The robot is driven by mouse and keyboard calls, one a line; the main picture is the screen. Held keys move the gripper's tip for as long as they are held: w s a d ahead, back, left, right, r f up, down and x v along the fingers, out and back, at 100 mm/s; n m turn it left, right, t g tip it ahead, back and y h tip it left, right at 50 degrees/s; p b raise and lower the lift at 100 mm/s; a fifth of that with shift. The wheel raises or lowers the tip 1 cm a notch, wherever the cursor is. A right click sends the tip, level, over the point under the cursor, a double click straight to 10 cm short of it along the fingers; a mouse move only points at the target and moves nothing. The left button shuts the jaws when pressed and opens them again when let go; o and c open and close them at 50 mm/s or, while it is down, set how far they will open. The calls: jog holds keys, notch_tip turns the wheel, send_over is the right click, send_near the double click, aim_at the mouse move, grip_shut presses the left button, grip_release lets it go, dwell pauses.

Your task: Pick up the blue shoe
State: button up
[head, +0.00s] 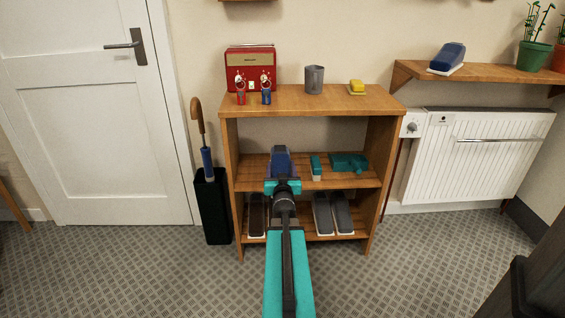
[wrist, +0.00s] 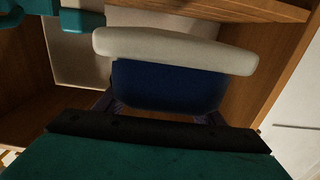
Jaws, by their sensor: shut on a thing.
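A dark blue shoe (head: 280,160) is at the left of the middle board of the wooden rack, just beyond my gripper. In the wrist view the shoe (wrist: 168,85) shows its blue upper and a pale sole, between the two fingers. My gripper (head: 282,174) is shut on it; the dark fingers (wrist: 162,113) are at its sides. My gripper and arm hide part of the shoe in the head view, so I cannot tell whether it touches the board. Another blue shoe (head: 448,57) with a white sole sits on the wall shelf at right.
The wooden rack (head: 320,101) has side walls and a top board close around my arm. Teal items (head: 348,162) lie right of the shoe. Dark shoes (head: 342,214) are on the bottom board.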

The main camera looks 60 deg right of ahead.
jog(key=shift+v, duration=1.15)
jog(key=shift+w+a+r, duration=0.1)
jog(key=shift+a+r, duration=0.05)
